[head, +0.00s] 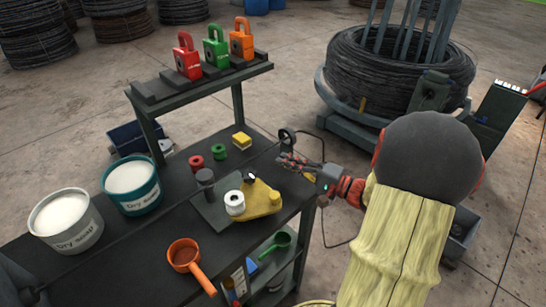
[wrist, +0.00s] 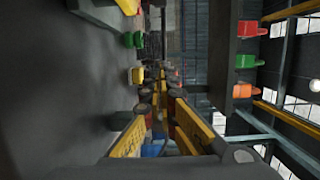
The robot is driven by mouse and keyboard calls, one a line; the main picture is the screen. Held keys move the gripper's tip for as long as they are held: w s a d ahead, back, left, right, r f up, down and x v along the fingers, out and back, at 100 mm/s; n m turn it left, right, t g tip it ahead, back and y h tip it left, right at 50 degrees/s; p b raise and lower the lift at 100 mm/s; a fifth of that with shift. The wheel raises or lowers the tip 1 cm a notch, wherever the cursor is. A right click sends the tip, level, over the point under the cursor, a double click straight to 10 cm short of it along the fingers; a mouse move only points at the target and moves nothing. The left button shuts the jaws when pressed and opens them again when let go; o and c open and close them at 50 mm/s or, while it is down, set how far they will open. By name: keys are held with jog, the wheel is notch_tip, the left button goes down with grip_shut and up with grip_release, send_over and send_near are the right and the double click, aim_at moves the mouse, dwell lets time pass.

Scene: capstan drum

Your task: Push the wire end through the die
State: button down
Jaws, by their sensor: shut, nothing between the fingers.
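My gripper (head: 286,160) is over the right side of the dark workbench (head: 150,222), with its fingers pointing left. Its two fingers with yellow sides also show in the wrist view (wrist: 160,92), with nothing seen held between them. A dark ring (head: 287,138) stands just behind the gripper at the bench's right edge; I cannot tell whether it is the die. A thin dark wire (head: 313,134) runs from near the ring to the right, and its end is not clear.
Red (head: 196,163) and green (head: 218,151) rings and a yellow block (head: 242,141) lie behind. Soap buckets (head: 66,222) stand left, an orange ladle (head: 190,262) in front. A raised shelf (head: 165,94) carries three padlock-shaped blocks. A large wire coil (head: 385,85) stands behind right.

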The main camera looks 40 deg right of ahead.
jog(key=p+v, duration=0.1)
jog(key=v, duration=0.3)
jog(key=shift+s+d, duration=0.15)
jog(key=shift+s, duration=0.05)
jog(key=c, duration=2.4)
grip_release()
jog(key=shift+s, duration=0.25)
jog(key=shift+o, duration=1.2)
